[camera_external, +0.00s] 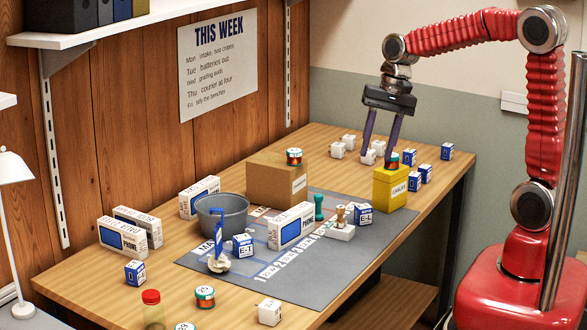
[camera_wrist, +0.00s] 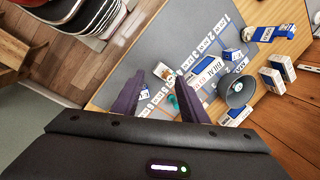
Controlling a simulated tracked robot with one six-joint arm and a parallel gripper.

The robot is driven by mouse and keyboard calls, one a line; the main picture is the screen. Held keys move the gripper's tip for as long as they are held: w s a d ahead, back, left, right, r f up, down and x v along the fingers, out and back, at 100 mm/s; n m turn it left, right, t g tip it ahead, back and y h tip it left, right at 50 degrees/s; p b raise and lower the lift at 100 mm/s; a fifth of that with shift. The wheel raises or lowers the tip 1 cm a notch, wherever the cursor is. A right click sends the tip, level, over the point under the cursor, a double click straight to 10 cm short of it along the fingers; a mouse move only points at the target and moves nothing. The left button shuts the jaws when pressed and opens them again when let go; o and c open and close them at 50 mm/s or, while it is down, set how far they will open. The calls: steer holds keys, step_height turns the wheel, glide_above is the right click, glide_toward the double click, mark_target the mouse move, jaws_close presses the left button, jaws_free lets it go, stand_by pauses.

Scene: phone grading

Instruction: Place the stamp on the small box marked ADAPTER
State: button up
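A stamp with a wooden handle (camera_external: 340,213) stands upright on a white block on the grey mat, left of a small blue-and-white box (camera_external: 364,215). It also shows in the wrist view (camera_wrist: 163,70). A teal, knob-topped piece (camera_external: 319,207) stands beside it. Another small blue-and-white box (camera_external: 243,246) sits further left on the mat. The small print on these boxes is too small to read, so I cannot tell which one says ADAPTER. My gripper (camera_external: 377,157) is open and empty, pointing down near the yellow box. In the wrist view its fingers (camera_wrist: 158,108) are wide apart.
A yellow box (camera_external: 396,188) with a coil on top and a cardboard box (camera_external: 276,182) stand behind the mat. A grey bucket (camera_external: 222,216) and phone boxes (camera_external: 291,226) crowd its left. Small white and blue boxes are scattered at the back right. The mat's front (camera_external: 311,286) is mostly free.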

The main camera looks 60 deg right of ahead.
steer(key=s+a+r+n+t+h, duration=0.1)
steer(key=s+n+t, duration=0.1)
steer(key=s+n, duration=0.3)
steer(key=s+a+r+n+t+h, duration=0.1)
steer(key=s+n, duration=0.5)
steer(key=s, duration=0.6)
steer(key=shift+a+r+t, duration=0.5)
steer(key=shift+a+r, duration=0.05)
steer(key=shift+r, duration=0.05)
